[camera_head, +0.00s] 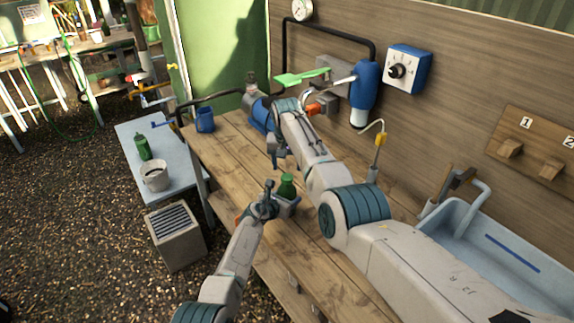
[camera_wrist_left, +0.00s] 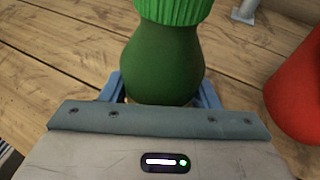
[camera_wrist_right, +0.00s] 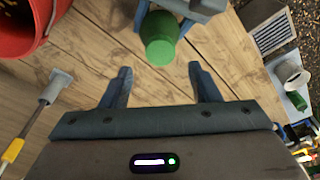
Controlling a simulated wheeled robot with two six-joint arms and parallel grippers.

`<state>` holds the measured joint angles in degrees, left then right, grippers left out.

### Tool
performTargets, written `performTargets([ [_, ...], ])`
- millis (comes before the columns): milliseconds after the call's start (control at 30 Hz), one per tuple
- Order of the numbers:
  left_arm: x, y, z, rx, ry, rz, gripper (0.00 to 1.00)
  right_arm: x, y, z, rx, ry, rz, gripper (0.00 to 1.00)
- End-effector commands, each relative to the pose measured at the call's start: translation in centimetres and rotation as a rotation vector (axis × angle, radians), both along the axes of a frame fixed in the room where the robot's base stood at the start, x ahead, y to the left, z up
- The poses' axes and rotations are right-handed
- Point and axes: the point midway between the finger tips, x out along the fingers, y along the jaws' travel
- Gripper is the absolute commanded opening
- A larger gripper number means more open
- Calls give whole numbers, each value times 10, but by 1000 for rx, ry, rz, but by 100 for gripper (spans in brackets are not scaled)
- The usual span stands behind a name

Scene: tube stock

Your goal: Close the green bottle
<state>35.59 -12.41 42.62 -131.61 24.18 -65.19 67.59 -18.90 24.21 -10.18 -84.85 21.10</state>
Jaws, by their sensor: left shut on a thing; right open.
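The green bottle (camera_head: 288,188) stands upright at the workbench, held in my left gripper (camera_head: 284,203). In the left wrist view the dark green bottle body (camera_wrist_left: 163,65) sits between the blue fingers, with a lighter green ribbed cap (camera_wrist_left: 172,9) on top. Whether the cap is tight cannot be told. My right gripper (camera_head: 279,162) is open and empty, just above and behind the bottle. In the right wrist view the cap (camera_wrist_right: 158,48) shows beyond the open fingers of the right gripper (camera_wrist_right: 161,85), apart from them.
A red bucket (camera_wrist_right: 25,25) stands on the bench near the bottle; it also shows in the left wrist view (camera_wrist_left: 296,90). A blue mug (camera_head: 205,120) is at the bench's far end. Another green bottle (camera_head: 143,148) and a white pot (camera_head: 154,181) stand on a low table. A sink (camera_head: 500,250) is at right.

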Motion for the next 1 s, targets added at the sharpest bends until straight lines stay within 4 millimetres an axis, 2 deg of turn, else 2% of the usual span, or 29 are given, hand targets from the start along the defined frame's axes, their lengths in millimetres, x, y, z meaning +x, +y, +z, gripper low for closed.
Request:
performTargets([
  [133, 0, -1, 0, -1, 1, -1, 0, 0, -1, 2, 3, 0, 22, 61],
  [267, 0, -1, 0, -1, 1, -1, 0, 1, -5, 8, 15, 1, 126, 61],
  [700, 0, 0, 0, -1, 1, -1, 0, -6, -28, 52, 77, -69, 867, 61],
  [900, 0, 0, 0, -1, 1, -1, 0, -11, -34, 65, 81, -121, 1098, 61],
  [1000, 0, 0, 0, -1, 1, -1, 0, -13, -36, 69, 80, -133, 1153, 61],
])
